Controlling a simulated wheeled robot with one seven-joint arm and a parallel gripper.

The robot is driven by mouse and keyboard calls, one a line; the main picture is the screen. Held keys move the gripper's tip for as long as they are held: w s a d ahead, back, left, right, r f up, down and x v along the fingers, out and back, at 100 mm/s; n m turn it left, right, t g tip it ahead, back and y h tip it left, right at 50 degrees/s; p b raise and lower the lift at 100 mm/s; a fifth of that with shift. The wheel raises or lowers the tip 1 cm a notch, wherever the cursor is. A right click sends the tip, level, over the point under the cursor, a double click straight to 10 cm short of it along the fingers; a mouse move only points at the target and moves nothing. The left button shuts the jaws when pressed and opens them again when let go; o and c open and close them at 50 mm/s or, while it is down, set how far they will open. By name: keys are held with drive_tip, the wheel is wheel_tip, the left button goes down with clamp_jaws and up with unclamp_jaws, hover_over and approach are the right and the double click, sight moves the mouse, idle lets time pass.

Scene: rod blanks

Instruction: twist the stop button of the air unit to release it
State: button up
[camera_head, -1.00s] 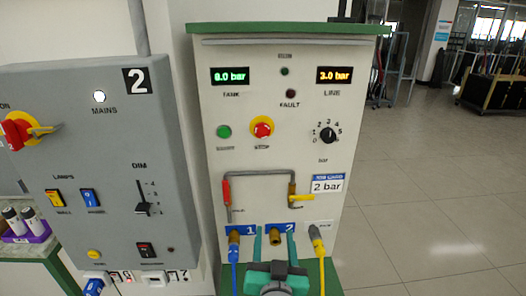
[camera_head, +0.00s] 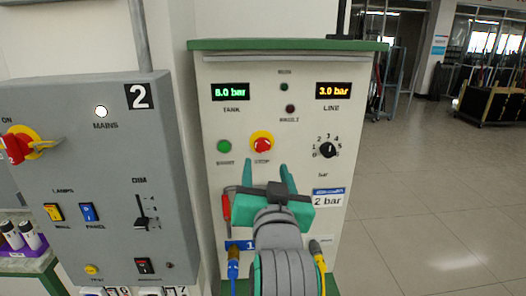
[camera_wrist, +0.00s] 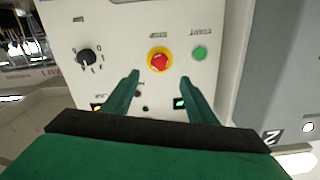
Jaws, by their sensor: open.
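The stop button (camera_head: 262,144) is a red knob on a yellow ring, on the white front of the air unit (camera_head: 290,120). In the wrist view the stop button (camera_wrist: 159,61) shows upside down, beyond the fingertips and roughly centred between them. My gripper (camera_head: 268,174) has green fingers and is open and empty, just below the button in the head view. In the wrist view my gripper (camera_wrist: 157,80) has a finger on each side of the line to the button. I see no contact with it. My arm hides part of the panel's lower middle.
A green start button (camera_head: 224,146) sits left of the stop button and a black dial (camera_head: 327,149) right of it. Below are a red-handled pipe valve (camera_head: 226,207) and hose fittings. A grey switch box (camera_head: 95,180) stands at the left. Open floor lies at the right.

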sight(262, 147)
drive_tip(key=w, duration=0.3)
drive_tip(key=w+a, duration=0.1)
drive_tip(key=w, duration=0.6)
drive_tip(key=shift+w+a, duration=0.1)
drive_tip(key=shift+a, duration=0.2)
drive_tip(key=shift+c, duration=0.7)
drive_tip(key=c, duration=0.9)
